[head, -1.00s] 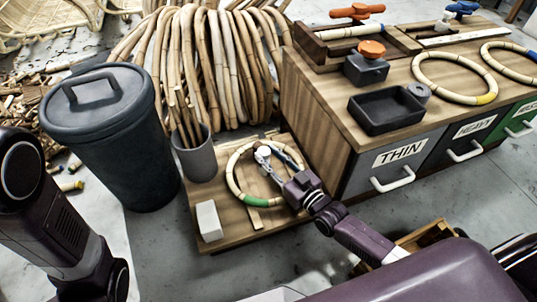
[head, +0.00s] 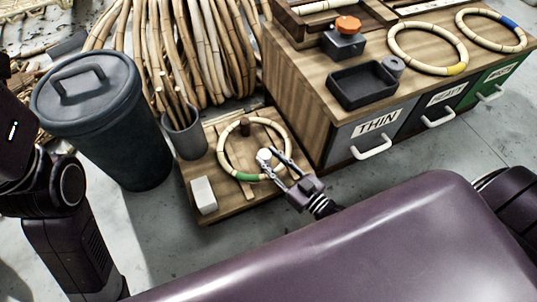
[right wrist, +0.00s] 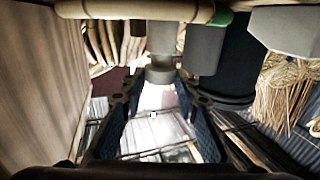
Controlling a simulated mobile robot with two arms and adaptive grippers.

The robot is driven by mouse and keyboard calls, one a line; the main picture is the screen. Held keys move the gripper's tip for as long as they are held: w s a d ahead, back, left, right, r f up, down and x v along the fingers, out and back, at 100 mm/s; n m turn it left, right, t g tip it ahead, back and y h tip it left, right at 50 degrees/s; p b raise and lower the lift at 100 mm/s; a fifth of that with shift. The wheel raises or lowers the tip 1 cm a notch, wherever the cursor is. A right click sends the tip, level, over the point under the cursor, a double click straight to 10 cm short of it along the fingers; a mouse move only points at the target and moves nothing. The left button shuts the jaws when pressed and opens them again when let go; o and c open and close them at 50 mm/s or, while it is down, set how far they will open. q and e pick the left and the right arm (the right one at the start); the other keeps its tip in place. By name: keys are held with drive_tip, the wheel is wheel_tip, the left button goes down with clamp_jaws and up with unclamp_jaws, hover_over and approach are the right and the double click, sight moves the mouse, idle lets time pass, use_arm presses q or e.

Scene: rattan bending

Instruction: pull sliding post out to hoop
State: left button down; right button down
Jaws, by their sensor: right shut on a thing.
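The hoop (head: 219,150), pale cane with a green band, lies on a low wooden board (head: 229,210) in the head view. A dark brown post (head: 245,129) stands inside its far rim. My right gripper (head: 268,157) reaches in over the near right rim, its fingers shut on the sliding post (head: 264,154), whose pale round top shows near that rim. Whether the post touches the hoop I cannot tell. In the right wrist view a grey cylinder (right wrist: 160,75) sits between my fingertips, with the hoop (right wrist: 150,11) across the top. My left arm shows at left; its gripper is out of view.
A white block (head: 203,194) sits on the board's near left corner. A grey cup (head: 187,138) of canes and a lidded dark bin (head: 108,125) stand to the left. A wooden cabinet (head: 300,100) with labelled drawers and two hoops on top stands close on the right.

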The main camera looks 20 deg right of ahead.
drive_tip(key=shift+s+a+f, duration=0.1)
drive_tip(key=shift+s+f, duration=0.05)
drive_tip(key=shift+s, duration=0.15)
drive_tip(key=c, duration=1.7)
unclamp_jaws()
drive_tip(key=shift+c, duration=0.2)
drive_tip(key=shift+o, duration=1.2)
drive_tip(key=shift+s, duration=0.15)
drive_tip(key=v, duration=1.2)
